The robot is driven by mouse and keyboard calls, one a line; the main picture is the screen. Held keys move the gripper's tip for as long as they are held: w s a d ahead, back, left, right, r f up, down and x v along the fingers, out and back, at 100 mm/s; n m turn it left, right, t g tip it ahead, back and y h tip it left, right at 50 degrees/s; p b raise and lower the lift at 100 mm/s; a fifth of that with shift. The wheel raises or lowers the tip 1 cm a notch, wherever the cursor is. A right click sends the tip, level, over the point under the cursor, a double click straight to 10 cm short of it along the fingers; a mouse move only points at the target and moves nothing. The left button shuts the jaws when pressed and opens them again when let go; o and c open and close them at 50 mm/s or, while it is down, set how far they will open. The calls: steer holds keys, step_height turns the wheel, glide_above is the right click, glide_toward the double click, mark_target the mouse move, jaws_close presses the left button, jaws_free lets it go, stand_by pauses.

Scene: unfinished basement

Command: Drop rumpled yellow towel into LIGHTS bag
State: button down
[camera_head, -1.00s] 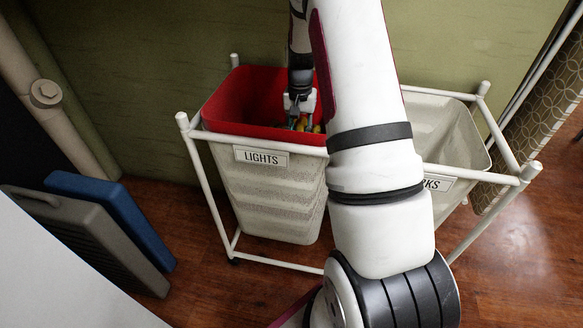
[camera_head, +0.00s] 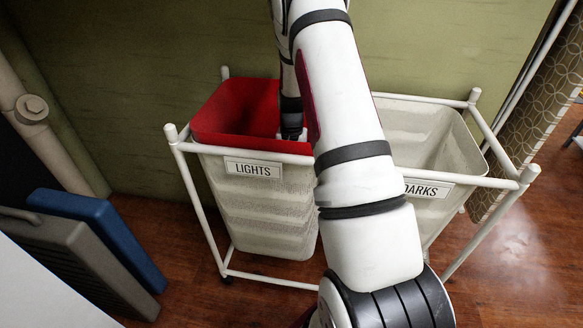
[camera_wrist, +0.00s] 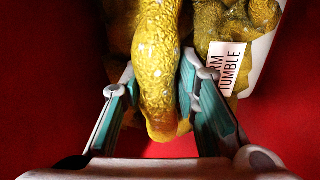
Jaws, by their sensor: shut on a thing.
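The LIGHTS bag (camera_head: 262,205) is a pale hamper bag with a red lining and a LIGHTS label, on the left of a white frame. My gripper (camera_wrist: 160,75) is down inside the bag, mostly hidden behind its front rim in the head view. In the wrist view it is shut on the rumpled yellow towel (camera_wrist: 158,45), with a fold of it between the two fingers. More of the towel spreads beyond the fingertips, with a white care tag at the right. Red lining surrounds it. The towel is hidden in the head view.
The DARKS bag (camera_head: 430,140) stands at the right in the same white frame (camera_head: 185,165), partly behind my arm. A blue case (camera_head: 105,235) and a grey case (camera_head: 65,260) lean at the lower left. A green wall is close behind. Wood floor shows at the right.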

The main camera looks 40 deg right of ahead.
steer(key=shift+f, duration=0.4)
steer(key=shift+f+b, duration=0.2)
steer(key=shift+b, duration=0.15)
steer(key=c, duration=1.2)
jaws_free()
steer(key=shift+r, duration=0.1)
